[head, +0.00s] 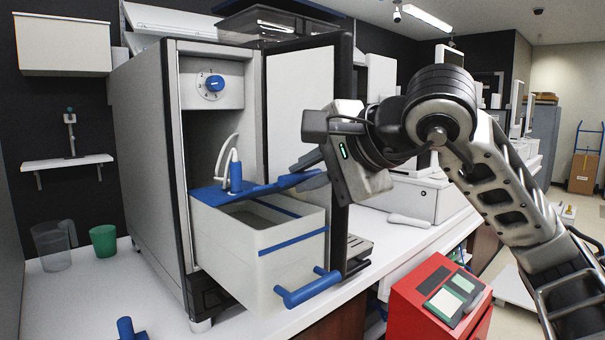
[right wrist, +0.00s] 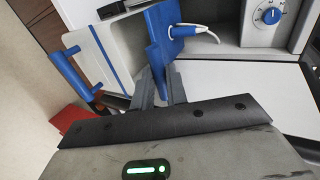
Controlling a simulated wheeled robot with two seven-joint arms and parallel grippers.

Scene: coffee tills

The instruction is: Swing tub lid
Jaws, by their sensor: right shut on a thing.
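The white tub (head: 255,262) is pulled out of the front of a tall grey cabinet and has a blue front handle (head: 308,287). Its blue lid (head: 216,194) lies along the rear part of the tub top; the front part of the opening is uncovered. A white hose on a blue fitting (head: 235,172) rises from the lid. My right gripper (head: 308,172) is shut on the lid's right end. In the right wrist view the fingers (right wrist: 160,88) close on the lid's blue edge (right wrist: 157,55). My left gripper is not in view.
The cabinet's open door (head: 303,95) stands behind my gripper. A blue dial (head: 215,83) is above the recess. A clear jug (head: 52,247) and a green cup (head: 103,240) stand left on the white counter. A red till (head: 437,297) is at front right.

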